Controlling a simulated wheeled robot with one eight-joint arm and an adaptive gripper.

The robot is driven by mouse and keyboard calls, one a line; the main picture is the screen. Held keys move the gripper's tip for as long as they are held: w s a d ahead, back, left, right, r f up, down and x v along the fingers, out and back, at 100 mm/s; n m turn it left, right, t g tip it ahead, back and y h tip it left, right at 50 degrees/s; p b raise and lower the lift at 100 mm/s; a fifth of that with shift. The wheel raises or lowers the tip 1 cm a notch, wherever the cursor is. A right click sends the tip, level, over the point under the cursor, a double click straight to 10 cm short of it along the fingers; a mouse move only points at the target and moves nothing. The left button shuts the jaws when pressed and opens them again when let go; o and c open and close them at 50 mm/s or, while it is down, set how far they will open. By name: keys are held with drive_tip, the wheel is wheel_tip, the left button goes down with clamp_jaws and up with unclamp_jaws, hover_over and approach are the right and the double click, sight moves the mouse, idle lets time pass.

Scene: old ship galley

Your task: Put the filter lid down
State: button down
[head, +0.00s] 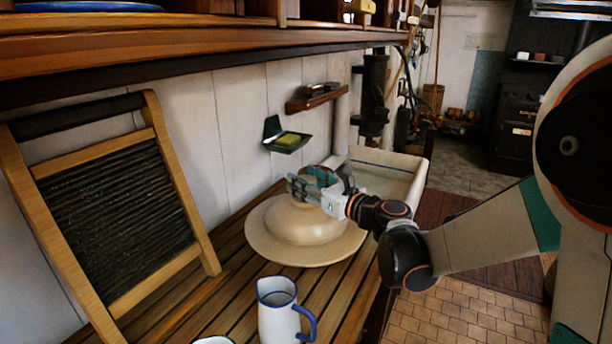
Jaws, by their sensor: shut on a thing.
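The filter lid (262,240) looks like a wide cream disc with a raised dome in its middle. It is over the slatted wooden counter at the centre of the head view. My gripper (308,190) is at the top of the dome and shut on the lid. The gripped part of the lid is mostly hidden by the fingers. I cannot tell whether the lid's rim touches the slats or hangs just above them.
A white jug with a blue handle (279,312) stands in front of the lid. A washboard (118,205) leans on the wall at left. A white sink (413,176) lies behind. A green soap dish (286,146) hangs on the wall. Bare slats (222,288) show left of the jug.

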drive_tip(key=shift+f+b, duration=0.75)
drive_tip(key=shift+f, duration=1.4)
drive_tip(key=c, duration=0.8)
unclamp_jaws()
drive_tip(key=p+v, duration=0.2)
drive_tip(key=v, duration=1)
